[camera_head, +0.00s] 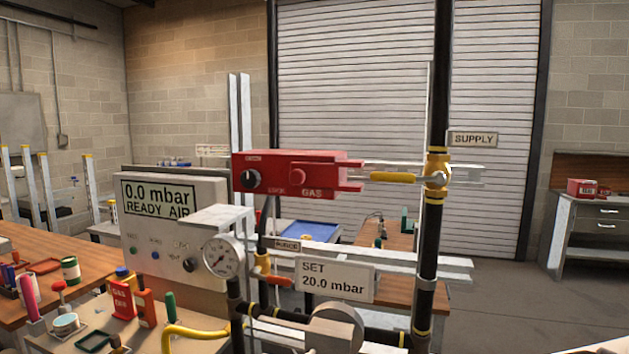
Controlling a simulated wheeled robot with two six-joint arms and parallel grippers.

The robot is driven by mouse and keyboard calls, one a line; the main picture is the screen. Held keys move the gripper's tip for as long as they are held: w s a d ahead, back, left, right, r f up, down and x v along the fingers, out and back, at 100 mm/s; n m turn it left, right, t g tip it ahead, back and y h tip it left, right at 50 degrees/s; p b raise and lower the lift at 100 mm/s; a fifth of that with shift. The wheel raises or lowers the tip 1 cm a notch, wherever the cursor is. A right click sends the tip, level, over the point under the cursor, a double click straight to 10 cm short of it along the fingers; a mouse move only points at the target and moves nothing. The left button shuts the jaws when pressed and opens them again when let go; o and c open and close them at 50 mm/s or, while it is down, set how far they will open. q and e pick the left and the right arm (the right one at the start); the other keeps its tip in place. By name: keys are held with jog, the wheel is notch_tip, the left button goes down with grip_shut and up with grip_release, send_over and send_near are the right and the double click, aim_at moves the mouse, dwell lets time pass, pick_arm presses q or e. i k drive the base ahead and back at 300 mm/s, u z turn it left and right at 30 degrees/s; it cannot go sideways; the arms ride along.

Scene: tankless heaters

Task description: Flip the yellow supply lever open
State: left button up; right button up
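The yellow supply lever (393,177) lies about horizontal, pointing left from its brass-coloured valve (437,172) on the black vertical pipe. A SUPPLY sign (473,139) is at the upper right of the valve. The lever's free end is close to the pronged right side of a red box (290,174) marked GAS; I cannot tell whether they touch. Neither of my grippers shows in the head view.
A grey meter (160,225) reads 0.0 mbar, READY AIR. A round gauge (222,256) and a SET 20.0 mbar sign (336,281) are below the red box. Black pipes cross the lower front. Open floor (510,310) is at right.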

aim_at(439, 178)
jog(key=z, duration=1.65)
jog(key=k, duration=0.55)
jog(key=u, duration=1.45)
